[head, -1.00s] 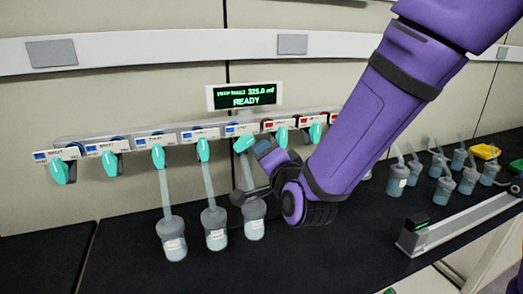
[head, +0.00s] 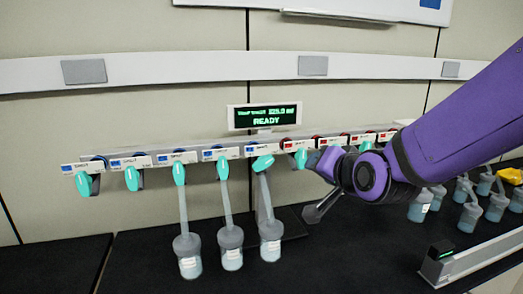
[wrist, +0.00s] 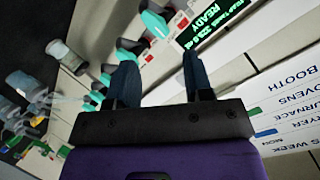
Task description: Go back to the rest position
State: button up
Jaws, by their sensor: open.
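My gripper (head: 316,160) is in front of the right part of the manifold in the head view. In the wrist view its two dark fingers (wrist: 160,80) are apart with nothing between them. The manifold (head: 210,155) runs along the wall with several teal valve handles. Three flasks hang below it on clear tubes: a left one (head: 188,257), a middle one (head: 230,248) and a right one (head: 270,240). The teal handle (head: 262,163) above the right flask is tilted sideways; the handles to its left point down. My arm hides part of the manifold's right end.
A display (head: 265,116) above the manifold reads READY. Several loose flasks (head: 420,205) stand on the black bench (head: 340,265) at the right, near a pale rail-like device (head: 475,255) with a green light. A yellow object (head: 511,175) lies far right. The bench front is clear.

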jog(key=s+d+r+n+g+h, duration=0.2)
jog(key=s+d+g, duration=0.2)
jog(key=s+d, duration=0.4)
jog(key=s+d+r+n+g+h, duration=0.1)
jog(key=s+d+g, duration=0.3)
jog(key=s+d, duration=0.5)
jog(key=s+r+n, duration=0.1)
jog(key=s, duration=0.3)
jog(key=shift+s+n+h, duration=0.3)
jog(key=shift+n+h, duration=0.1)
jog(key=shift+o, duration=0.4)
jog(key=shift+r, duration=0.1)
